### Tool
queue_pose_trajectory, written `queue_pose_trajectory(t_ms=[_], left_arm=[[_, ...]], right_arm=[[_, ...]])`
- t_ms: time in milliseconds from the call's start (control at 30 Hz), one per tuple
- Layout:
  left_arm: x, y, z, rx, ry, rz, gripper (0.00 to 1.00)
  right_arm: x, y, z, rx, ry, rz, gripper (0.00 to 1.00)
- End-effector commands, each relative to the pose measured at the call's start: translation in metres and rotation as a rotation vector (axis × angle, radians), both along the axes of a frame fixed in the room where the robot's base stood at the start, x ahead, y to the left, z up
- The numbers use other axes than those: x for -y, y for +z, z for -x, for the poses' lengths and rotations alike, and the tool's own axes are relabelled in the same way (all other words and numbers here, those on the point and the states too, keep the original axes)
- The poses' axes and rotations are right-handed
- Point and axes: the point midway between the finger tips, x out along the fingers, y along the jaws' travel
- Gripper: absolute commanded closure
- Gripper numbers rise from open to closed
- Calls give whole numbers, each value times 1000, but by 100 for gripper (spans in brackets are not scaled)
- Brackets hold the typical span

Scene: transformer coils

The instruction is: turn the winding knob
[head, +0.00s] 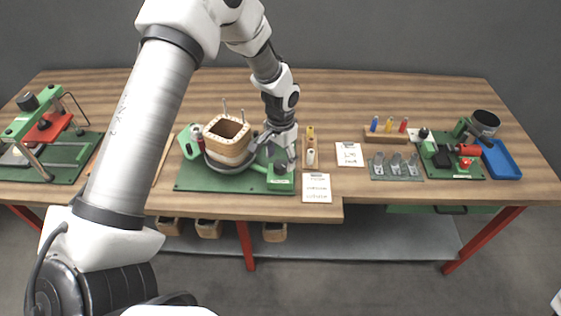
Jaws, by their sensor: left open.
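A winding fixture on a green board (205,183) stands at the front middle of the bench. It bears a square wooden coil former (227,134) on a round grey plate. A green block (281,186) with a small dark round top, which looks like the winding knob (280,167), sits at the board's right end. My left gripper (275,155) comes down from above over this end, pointing downward. Its fingers are apart, beside and just above the knob; I cannot tell whether they touch it. They partly hide the block. My right gripper does not show.
A wooden rack with white spools (310,157) stands close right of the fixture. Farther right are paper cards (349,154), colored tools in a block (387,136), a green motor board (452,165) and a blue tray (500,160). A press (45,125) stands at left.

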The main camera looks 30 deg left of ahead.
Motion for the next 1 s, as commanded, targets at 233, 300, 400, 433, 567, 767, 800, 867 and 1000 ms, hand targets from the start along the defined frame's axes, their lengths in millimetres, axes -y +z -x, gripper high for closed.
queue_pose_trajectory(t_ms=[233, 300, 400, 433, 567, 767, 800, 867, 1000], left_arm=[[0, 65, -1, 4, -1, 1, 34], [0, 79, -1, 3, -1, -1, 34], [0, 92, -1, 1, -1, 0, 34], [0, 94, -1, 0, -1, 0, 34], [0, 97, 0, -1, -1, 0, 34], [0, 97, 0, -1, -1, 0, 34], [0, 97, 0, -1, -1, 0, 34], [0, 97, 0, -1, -1, 0, 34], [0, 97, 0, -1, -1, 0, 34]], right_arm=[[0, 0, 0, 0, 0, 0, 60], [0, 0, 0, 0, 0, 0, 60], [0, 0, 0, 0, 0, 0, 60], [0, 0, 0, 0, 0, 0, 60], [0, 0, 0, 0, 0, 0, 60], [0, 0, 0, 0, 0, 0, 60], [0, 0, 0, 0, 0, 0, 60], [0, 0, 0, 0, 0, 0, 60], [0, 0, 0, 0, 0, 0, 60]])
